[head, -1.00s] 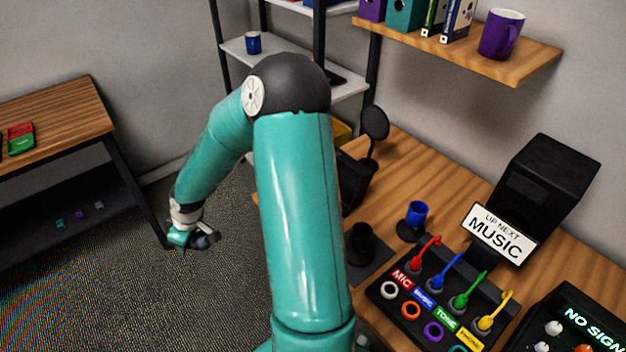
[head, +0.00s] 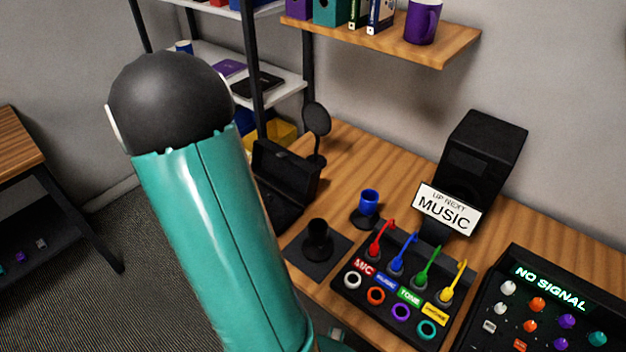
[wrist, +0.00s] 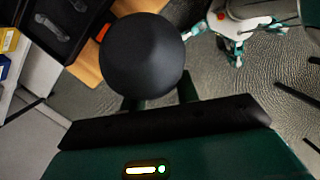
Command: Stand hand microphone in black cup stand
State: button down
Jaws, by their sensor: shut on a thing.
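The black cup stand (head: 318,242) stands upright and empty-looking on a dark square mat (head: 296,257) at the desk's front left. In the wrist view, the round black head of the hand microphone (wrist: 142,55) fills the upper middle. My gripper (wrist: 160,98) is shut on the microphone; its handle is mostly hidden. In the head view my gripper and the microphone are hidden behind my arm or out of frame. In the wrist view the microphone is above the floor, by the wooden desk edge, apart from the cup stand.
A blue cup (head: 368,203) stands behind the black one. An open black case (head: 285,180) and a round dark disc on a stand (head: 316,120) are to the left. A cable panel (head: 392,290), speaker (head: 482,160) and mixer (head: 545,310) fill the right.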

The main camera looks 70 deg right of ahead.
jog(key=s+d+r+g+h, duration=0.1)
jog(key=s+d+r+g, duration=0.2)
jog(key=s, duration=0.5)
jog(key=s+d+r+h, duration=0.25)
jog(key=s+r, duration=0.35)
jog(key=s, duration=0.3)
jog(key=s+d+r+g, duration=0.2)
jog(key=s+d+r, duration=0.15)
jog(key=s, duration=0.45)
jog(key=shift+n, duration=0.3)
jog(key=shift+s+f, duration=0.15)
jog(key=shift+f, duration=6.2)
jog(key=c, duration=1)
grip_release()
jog(key=shift+o, duration=0.2)
jog(key=v, duration=1.4)
jog(key=shift+s+a, duration=0.2)
